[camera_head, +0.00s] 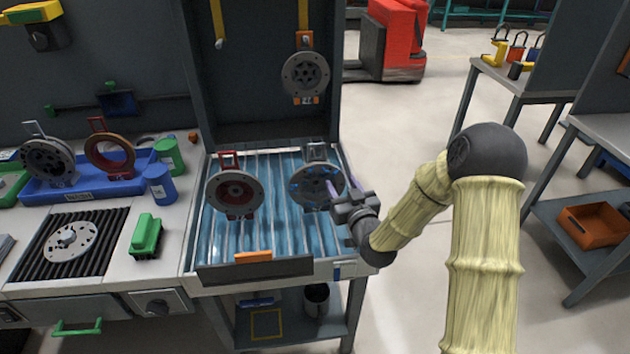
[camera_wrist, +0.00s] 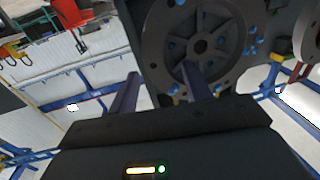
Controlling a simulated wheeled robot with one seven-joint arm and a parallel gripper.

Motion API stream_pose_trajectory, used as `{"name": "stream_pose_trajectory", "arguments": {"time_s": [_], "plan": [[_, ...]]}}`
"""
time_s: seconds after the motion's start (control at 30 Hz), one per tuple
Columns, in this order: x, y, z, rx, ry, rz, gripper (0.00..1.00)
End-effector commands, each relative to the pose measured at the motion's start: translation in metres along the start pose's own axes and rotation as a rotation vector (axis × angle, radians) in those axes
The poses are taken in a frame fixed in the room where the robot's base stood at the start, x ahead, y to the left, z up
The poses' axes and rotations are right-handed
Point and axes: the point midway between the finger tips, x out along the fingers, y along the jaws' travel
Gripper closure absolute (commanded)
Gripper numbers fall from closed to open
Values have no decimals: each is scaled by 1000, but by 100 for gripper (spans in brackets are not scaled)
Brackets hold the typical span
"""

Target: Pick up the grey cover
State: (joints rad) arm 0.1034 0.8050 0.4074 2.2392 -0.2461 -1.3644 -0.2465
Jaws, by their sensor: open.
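A round grey cover (camera_head: 316,188) with blue spots stands upright at the right of the blue ribbed basin, a grey handle on its top. It fills the upper middle of the wrist view (camera_wrist: 162,45), with a hole at its centre. My gripper (camera_head: 338,200) is at the cover's right side. In the wrist view my gripper (camera_wrist: 160,82) is open, its two fingers apart. The right finger overlaps the cover's face in the picture; the left finger is beside its edge. I cannot tell whether either touches it. The gripper partly hides the cover's right edge.
A red-handled cover (camera_head: 235,192) stands left of the grey one in the basin (camera_head: 275,238). Another grey disc (camera_head: 305,75) hangs on a hook above. A blue tray (camera_head: 90,187) with two upright parts and a green block (camera_head: 146,236) are at left. Open floor lies right.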

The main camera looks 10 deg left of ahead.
Motion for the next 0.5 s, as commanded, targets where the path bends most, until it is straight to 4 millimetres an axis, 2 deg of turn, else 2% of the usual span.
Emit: {"name": "stream_pose_trajectory", "arguments": {"time_s": [0.5], "plan": [[5, -4, 1, -1, -1, -4, 51]]}}
